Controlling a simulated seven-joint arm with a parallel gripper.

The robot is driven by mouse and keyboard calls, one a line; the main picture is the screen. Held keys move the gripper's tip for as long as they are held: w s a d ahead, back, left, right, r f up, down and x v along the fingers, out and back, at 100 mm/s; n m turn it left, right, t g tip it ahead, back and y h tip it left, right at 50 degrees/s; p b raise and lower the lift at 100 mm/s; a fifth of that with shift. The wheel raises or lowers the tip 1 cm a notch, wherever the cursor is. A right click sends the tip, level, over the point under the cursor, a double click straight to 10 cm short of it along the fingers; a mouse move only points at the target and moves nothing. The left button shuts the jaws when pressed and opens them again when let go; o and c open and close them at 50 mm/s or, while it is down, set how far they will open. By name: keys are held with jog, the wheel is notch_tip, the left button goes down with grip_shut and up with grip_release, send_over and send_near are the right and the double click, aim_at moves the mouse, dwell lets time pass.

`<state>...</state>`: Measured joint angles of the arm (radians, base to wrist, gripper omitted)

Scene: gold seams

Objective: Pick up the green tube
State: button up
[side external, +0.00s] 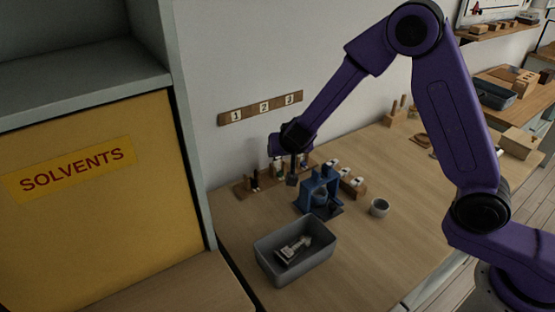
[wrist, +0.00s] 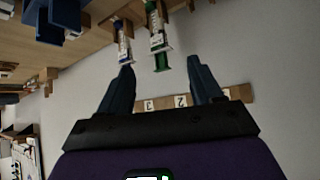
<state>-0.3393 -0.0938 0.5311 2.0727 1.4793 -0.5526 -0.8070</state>
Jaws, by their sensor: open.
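In the wrist view the green tube (wrist: 157,38), with a clear part and a green flanged end, stands in a wooden rack, its end pointing toward my gripper. A blue-marked tube (wrist: 123,42) is beside it on the left. My gripper (wrist: 160,64) is open, its two dark fingers apart, with the green tube's end lying between their tips in the picture. Nothing is held. In the side external view my gripper (side external: 292,178) is low over the rack at the back of the table. The green tube (side external: 278,169) is small there and partly hidden.
A grey bin (side external: 268,262) holding a pale object is in front. A cup (side external: 379,207) is right. A numbered strip (side external: 261,107) is on the wall.

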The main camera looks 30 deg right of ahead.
jog(key=shift+d+x, duration=0.1)
jog(key=shift+x, duration=3.9)
jog(key=shift+d+x, duration=0.15)
jog(key=shift+x, duration=3.85)
jog(key=shift+r, duration=0.2)
jog(key=c, duration=1.1)
